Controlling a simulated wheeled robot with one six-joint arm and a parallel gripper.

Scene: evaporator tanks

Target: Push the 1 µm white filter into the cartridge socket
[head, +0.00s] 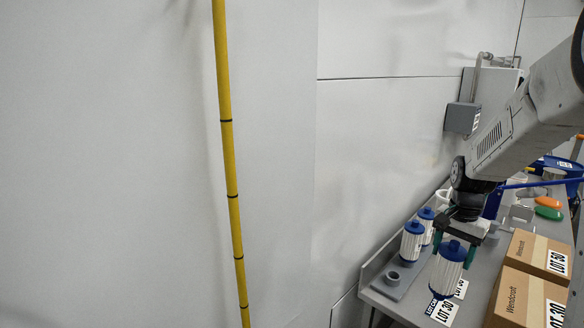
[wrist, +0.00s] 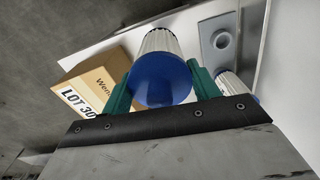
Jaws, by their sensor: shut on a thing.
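My gripper (head: 453,252) is shut on a white pleated filter with blue end caps (head: 447,272). Its teal fingers are on either side of the upper blue cap. The wrist view shows the filter (wrist: 160,78) cap-on between the fingers (wrist: 162,88). It looks upright; I cannot tell whether its lower end touches the bench. The empty ring-shaped cartridge socket (head: 393,277) is on a grey tray, to the left of the held filter. In the wrist view the socket (wrist: 221,40) lies to the right of the filter. No micron marking is readable.
Two similar filters stand behind the socket, a nearer one (head: 411,243) and a farther one (head: 427,222). A LOT 30 label (head: 441,311) lies on the bench. A raised bench edge (head: 372,268) runs along the wall.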

